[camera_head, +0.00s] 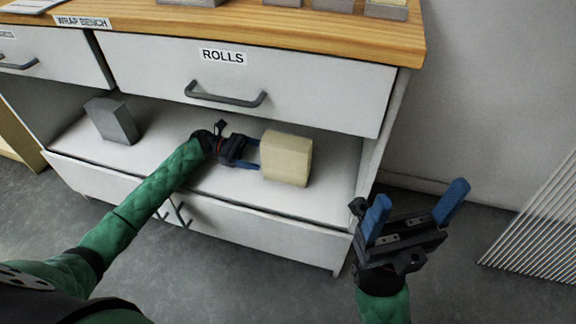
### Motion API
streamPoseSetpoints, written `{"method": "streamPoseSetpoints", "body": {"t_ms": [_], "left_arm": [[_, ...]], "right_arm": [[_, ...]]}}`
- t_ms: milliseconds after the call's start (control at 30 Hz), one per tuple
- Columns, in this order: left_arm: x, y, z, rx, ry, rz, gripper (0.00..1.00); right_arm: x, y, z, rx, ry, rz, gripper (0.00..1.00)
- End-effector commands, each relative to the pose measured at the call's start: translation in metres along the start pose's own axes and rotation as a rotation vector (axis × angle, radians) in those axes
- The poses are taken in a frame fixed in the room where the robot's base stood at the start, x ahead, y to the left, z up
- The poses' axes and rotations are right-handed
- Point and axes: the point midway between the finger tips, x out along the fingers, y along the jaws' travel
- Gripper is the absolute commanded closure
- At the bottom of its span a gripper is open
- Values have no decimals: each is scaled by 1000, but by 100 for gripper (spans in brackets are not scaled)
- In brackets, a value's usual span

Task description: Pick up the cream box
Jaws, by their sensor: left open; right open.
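The cream box (287,158) stands upright on the open white shelf (335,190), under the drawer labelled ROLLS. My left gripper (257,154) is on the shelf at the box's left side. It is open, with its blue fingers pointing right at the box. The fingertips reach the box's left edge; I cannot tell whether they touch it. My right gripper (416,203) is open and empty, in front of the bench's right end and apart from the box.
A grey box (112,121) stands at the shelf's left end. The ROLLS drawer (290,75) with its grey handle (225,95) is above the shelf. The wooden benchtop (330,32) holds several grey items. A white slatted rack (535,225) is at the right.

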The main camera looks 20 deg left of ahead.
Motion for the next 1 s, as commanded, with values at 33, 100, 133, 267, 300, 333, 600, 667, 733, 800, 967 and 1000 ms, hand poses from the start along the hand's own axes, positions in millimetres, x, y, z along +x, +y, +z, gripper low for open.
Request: {"method": "streamPoseSetpoints", "body": {"t_ms": [33,100,133,267,300,333,600,667,733,800,967,1000], "left_arm": [[6,0,-1,0,-1,-1,22],[13,0,0,0,-1,-1,22],[15,0,0,-1,-1,0,22],[22,-1,0,-1,-1,0,22],[25,-2,0,-1,-2,0,22],[28,-2,0,-1,-2,0,22],[63,-5,4,-1,-2,1,22],[68,-5,4,-2,-2,1,22],[70,-6,4,-3,-1,2,22],[70,-5,4,-3,-1,2,22],[70,-5,4,-3,-1,2,34],[70,-5,4,-2,-1,2,41]], "right_arm": [[-2,0,0,0,-2,-1,22],[-3,0,0,-1,-3,-3,22],[-3,0,1,-1,-4,-3,22],[-5,-1,1,-2,-6,-5,22],[-6,-1,1,-3,-8,-6,22],[-7,-1,1,-3,-9,-7,22],[-17,-3,3,-8,-22,-18,22],[-18,-3,4,-9,-24,-19,22],[-18,-3,4,-10,-25,-19,22],[-17,-3,4,-10,-26,-19,22],[-17,-3,4,-10,-26,-19,22],[-17,-3,4,-10,-25,-19,22]]}}
